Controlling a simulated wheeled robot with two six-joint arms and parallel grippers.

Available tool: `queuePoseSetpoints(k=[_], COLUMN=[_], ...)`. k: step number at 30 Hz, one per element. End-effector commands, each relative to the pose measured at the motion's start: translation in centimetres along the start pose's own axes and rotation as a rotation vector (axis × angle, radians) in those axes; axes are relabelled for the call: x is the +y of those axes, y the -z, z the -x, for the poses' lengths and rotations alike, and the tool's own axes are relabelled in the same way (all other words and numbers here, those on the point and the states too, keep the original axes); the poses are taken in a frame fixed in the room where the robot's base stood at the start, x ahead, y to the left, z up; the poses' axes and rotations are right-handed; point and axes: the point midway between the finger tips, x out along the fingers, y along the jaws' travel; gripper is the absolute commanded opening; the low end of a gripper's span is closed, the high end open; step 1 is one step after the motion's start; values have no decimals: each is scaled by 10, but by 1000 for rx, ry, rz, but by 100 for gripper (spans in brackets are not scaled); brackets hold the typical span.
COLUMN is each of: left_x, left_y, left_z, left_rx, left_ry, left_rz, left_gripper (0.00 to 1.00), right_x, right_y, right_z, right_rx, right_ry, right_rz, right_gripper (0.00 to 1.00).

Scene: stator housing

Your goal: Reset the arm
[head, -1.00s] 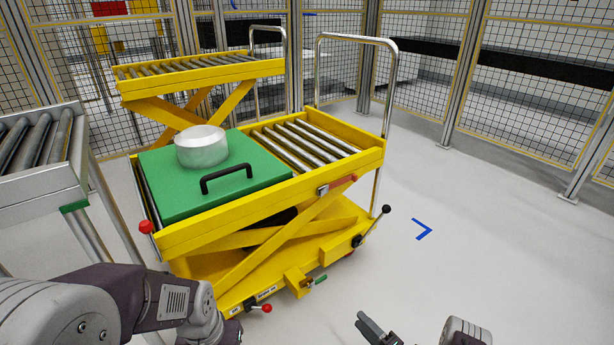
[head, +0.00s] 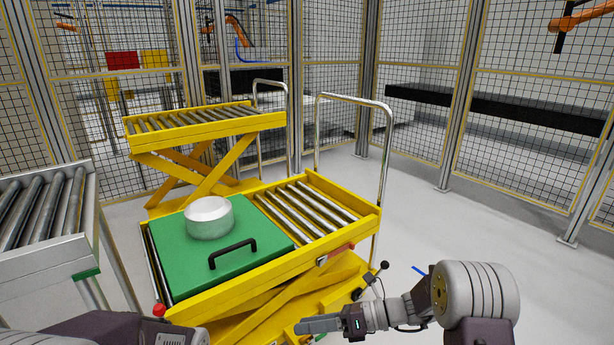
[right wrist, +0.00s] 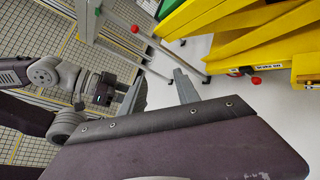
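My right gripper (head: 318,325) is in the lower middle of the head view, in front of the yellow lift cart and pointing left. In the right wrist view its two fingers (right wrist: 160,92) stand apart with nothing between them. My left arm (head: 95,334) shows only at the bottom left edge of the head view; its gripper end (right wrist: 105,88) also appears in the right wrist view, but its fingers are not clear. A pale metal cylinder (head: 209,222) stands upright on a green plate (head: 188,262) with a black handle, apart from both grippers.
The plate lies on the yellow lift cart's (head: 330,204) rollers. A second yellow roller cart (head: 200,122) stands behind, a grey roller conveyor (head: 45,262) at left. Mesh fencing (head: 420,110) encloses the back and right. Floor right of the cart is clear.

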Motion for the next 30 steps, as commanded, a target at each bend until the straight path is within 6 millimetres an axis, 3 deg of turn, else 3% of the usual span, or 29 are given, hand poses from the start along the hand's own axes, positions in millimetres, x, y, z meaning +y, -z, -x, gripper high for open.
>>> queuePoseSetpoints(k=[1, 3, 7, 11, 17, 20, 22, 30], left_x=[0, 0, 0, 1, 1, 1, 1, 3], left_y=[1, 2, 3, 3, 3, 3, 6, 17], left_z=[12, 18, 27, 32, 30, 30, 65, 160], left_rx=[0, 0, 0, 0, 0, 0, -2, 0], left_ry=[0, 0, 0, 0, 0, 0, 0, 0], left_rz=[0, 0, 0, 0, 0, 0, 0, 0], left_gripper=[42, 42, 42, 42, 42, 42, 42, 42], right_x=[36, 67, 97, 100, 69, 46, 69, 130], right_y=[5, 32, 81, 123, 169, 154, 129, 60], right_z=[1, 8, 40, 87, 151, 162, 171, 197], right_rx=[130, 322, 649, 972, 1376, 1490, 1486, 1483], right_ry=[8, 16, 2, -71, -398, -549, -573, -569], right_rz=[140, 347, 735, 1142, 1701, 1983, 2000, 1994], right_gripper=[38, 38, 38, 38, 38, 38, 38, 38])
